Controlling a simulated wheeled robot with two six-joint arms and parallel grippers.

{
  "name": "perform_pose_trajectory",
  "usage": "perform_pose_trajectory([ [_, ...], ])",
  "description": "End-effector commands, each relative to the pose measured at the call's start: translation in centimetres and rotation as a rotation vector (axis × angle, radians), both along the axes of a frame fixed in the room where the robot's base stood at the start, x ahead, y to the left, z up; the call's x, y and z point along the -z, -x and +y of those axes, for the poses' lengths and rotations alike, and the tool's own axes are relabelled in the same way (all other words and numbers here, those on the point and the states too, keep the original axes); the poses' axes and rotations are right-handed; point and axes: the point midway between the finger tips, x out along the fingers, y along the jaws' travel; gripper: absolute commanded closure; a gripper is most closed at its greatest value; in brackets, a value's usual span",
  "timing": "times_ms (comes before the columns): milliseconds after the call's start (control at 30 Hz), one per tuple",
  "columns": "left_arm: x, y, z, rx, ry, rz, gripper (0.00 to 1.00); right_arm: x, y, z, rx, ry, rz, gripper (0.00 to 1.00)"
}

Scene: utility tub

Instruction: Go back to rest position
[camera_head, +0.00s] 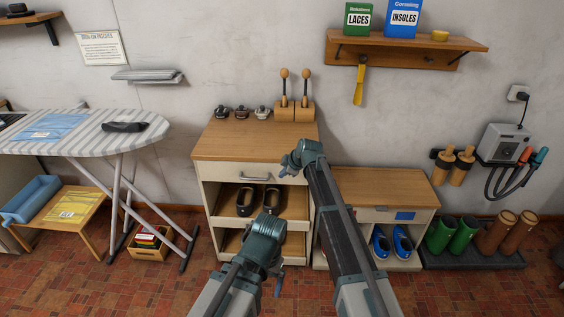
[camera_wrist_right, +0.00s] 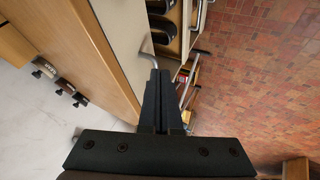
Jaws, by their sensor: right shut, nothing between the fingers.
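My right gripper (camera_head: 286,171) is in front of the wooden-topped cabinet, just right of its drawer handle (camera_head: 260,177). In the right wrist view the right gripper (camera_wrist_right: 160,74) is shut with nothing between its fingers. Part of a metal handle (camera_wrist_right: 147,45) shows just past its tips; I cannot tell whether they touch. My left gripper (camera_head: 277,287) hangs low in front of the cabinet's lower shelf. It is small and mostly hidden behind its own wrist, so its jaws cannot be made out.
The cabinet (camera_head: 208,172) holds dark shoes (camera_head: 246,201) on its shelves. A lower cabinet (camera_head: 385,187) with blue shoes (camera_head: 402,243) stands to the right, then boots on a dark tray (camera_head: 470,258). An ironing board (camera_head: 90,137) stands left. The tiled floor (camera_head: 130,290) is clear in front.

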Motion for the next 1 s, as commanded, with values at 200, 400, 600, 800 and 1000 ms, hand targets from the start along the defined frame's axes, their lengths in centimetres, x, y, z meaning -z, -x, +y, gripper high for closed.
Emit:
perform_pose_trajectory([
  [200,-1.0,0.0,0.0,0.000,0.000,0.000,0.06,-0.5,3.1,0.2,0.039,-0.006,0.057,1.00],
  [400,-4.9,0.0,0.0,0.000,0.000,0.000,0.06,-2.3,16.3,-0.2,0.279,0.002,0.311,1.00],
  [600,-8.5,0.0,0.0,-0.001,0.000,0.000,0.06,-4.4,29.8,-2.9,0.642,0.072,0.531,1.00],
  [800,-10.6,0.0,0.0,-0.001,0.000,0.000,0.06,-6.3,38.5,-5.8,0.944,0.143,0.616,1.00],
  [1000,-11.2,0.0,0.0,-0.001,0.000,0.000,0.06,-7.0,41.6,-7.1,1.080,0.173,0.631,1.00],
])
